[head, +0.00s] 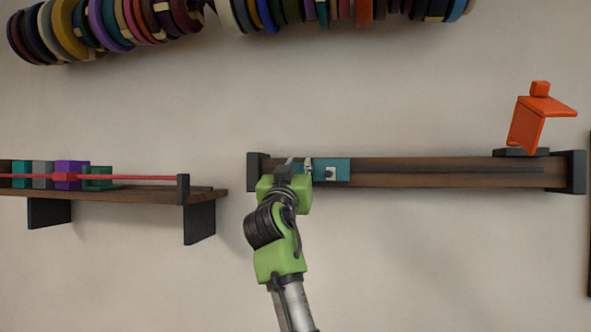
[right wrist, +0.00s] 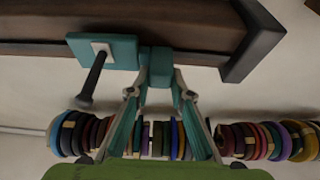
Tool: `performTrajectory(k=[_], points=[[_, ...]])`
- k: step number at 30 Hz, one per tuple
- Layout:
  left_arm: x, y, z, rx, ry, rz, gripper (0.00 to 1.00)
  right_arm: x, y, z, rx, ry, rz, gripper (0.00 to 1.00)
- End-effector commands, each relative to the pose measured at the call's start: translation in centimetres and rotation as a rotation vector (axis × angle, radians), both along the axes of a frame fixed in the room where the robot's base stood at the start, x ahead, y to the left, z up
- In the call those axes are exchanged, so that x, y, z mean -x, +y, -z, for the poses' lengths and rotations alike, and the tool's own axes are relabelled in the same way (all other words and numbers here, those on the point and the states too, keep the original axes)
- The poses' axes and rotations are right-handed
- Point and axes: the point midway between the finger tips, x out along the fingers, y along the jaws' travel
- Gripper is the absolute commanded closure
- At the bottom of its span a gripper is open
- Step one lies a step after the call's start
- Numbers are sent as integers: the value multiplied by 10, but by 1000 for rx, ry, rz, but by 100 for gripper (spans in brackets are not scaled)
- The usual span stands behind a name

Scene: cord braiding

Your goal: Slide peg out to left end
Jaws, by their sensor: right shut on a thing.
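A brown rail (head: 450,165) with a dark slot runs along the wall. A teal carriage (head: 338,165) sits near the rail's left end, beside the dark left end block (head: 255,172). A white square with a dark peg (head: 330,174) is on the carriage. In the right wrist view the peg (right wrist: 95,78) sticks out from the teal plate (right wrist: 124,50). My right gripper (head: 299,170) is at the carriage's left part. In the right wrist view its fingers (right wrist: 163,82) are shut on a teal block of the carriage. My left gripper is not in view.
An orange bracket (head: 530,120) stands at the rail's right end. A shelf (head: 150,194) to the left carries coloured blocks and a red rod (head: 140,177). Rows of coloured spools (head: 110,22) hang above. The slot right of the carriage is clear.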

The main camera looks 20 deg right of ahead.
Motion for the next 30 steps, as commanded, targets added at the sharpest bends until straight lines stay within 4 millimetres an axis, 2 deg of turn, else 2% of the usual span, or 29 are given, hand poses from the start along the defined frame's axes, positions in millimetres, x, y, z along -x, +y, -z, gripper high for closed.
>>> performTrajectory(k=[9,10,11,12,23,30], points=[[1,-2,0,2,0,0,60,0,0,0,-3,1,0,100],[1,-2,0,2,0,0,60,0,0,0,-3,1,0,72],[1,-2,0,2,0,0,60,0,0,0,-3,1,0,64],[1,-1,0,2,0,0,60,0,0,0,-3,1,0,62],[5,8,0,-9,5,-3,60,1,1,1,-2,0,1,62],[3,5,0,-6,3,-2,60,21,14,12,-3,0,-2,62]])
